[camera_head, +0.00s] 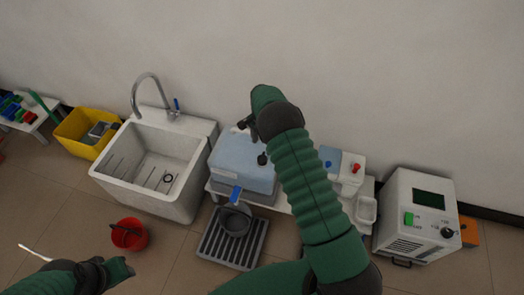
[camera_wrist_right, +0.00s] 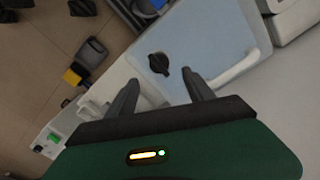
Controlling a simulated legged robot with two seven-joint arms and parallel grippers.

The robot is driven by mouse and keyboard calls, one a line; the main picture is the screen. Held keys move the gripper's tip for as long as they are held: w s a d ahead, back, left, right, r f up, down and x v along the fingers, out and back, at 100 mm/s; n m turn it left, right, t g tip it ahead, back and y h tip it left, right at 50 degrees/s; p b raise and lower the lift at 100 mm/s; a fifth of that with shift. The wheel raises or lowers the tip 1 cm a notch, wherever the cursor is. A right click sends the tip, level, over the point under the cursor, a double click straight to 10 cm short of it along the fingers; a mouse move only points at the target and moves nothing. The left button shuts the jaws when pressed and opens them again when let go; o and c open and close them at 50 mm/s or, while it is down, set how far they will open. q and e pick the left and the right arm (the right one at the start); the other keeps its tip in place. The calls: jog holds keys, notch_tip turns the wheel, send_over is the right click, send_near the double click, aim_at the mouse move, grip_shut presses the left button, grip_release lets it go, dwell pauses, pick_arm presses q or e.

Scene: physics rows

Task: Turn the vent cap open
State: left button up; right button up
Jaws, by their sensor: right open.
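The vent cap (camera_head: 262,159) is a small black knob on the pale blue lid (camera_head: 238,158) of a box beside the sink. In the right wrist view the vent cap (camera_wrist_right: 159,63) shows a raised grip bar, and the lid (camera_wrist_right: 200,35) lies around it. My right gripper (camera_head: 244,124) is above the back of the lid. In the wrist view my right gripper (camera_wrist_right: 163,80) is open and empty, its two fingers apart just short of the cap, not around it. My left gripper (camera_head: 120,268) is low at the bottom left, its jaws unclear.
A white sink (camera_head: 112,173) with a tall tap stands left of the box. A dark pan (camera_head: 235,219) sits on a grey rack in front. A white device (camera_head: 412,208) stands at the right. A red bucket (camera_head: 130,235) is on the floor near my left gripper.

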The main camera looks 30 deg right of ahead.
notch_tip(320, 180, up, 8)
jog(key=p, duration=0.1)
jog(key=shift+f, duration=0.1)
